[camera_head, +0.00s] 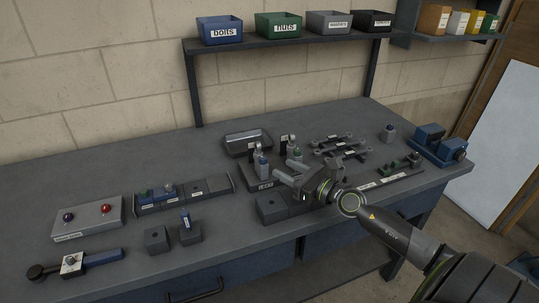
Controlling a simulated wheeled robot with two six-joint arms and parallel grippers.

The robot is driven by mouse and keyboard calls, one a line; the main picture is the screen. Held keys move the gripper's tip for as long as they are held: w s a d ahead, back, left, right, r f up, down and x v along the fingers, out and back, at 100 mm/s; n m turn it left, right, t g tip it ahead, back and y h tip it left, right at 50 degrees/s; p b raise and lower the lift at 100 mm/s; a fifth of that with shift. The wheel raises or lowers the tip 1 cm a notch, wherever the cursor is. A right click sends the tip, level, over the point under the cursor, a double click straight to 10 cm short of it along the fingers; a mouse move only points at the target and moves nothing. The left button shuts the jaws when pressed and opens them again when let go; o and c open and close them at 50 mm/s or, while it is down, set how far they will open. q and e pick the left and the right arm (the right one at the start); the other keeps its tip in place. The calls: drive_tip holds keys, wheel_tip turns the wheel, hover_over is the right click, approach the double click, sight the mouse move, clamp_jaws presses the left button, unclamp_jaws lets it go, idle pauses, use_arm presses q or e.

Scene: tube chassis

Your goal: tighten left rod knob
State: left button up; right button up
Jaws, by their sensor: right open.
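My right gripper (290,172) reaches in from the right over the middle of the bench, its fingers pointing left and apart, with nothing seen between them. Just beyond its fingertips, a dark labelled fixture (252,178) carries two upright rod-like posts, the left post (261,165) and the right post (291,148). The gripper hides part of this fixture. I cannot tell which small part is the left rod knob, nor whether a finger touches it. My left gripper is not in view.
A dark block (270,208) lies just below the gripper. A grey panel with a dark and a red ball (106,209) stands at left. Wrenches (333,140) lie behind the gripper, and blue blocks (429,134) stand at right. The front-middle bench top (235,235) is free.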

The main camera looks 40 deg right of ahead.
sight(266, 159)
drive_tip(key=x, duration=0.6)
drive_tip(key=shift+w+a+p, duration=0.15)
drive_tip(key=shift+w+p, duration=0.2)
drive_tip(key=shift+w, duration=0.05)
clamp_jaws()
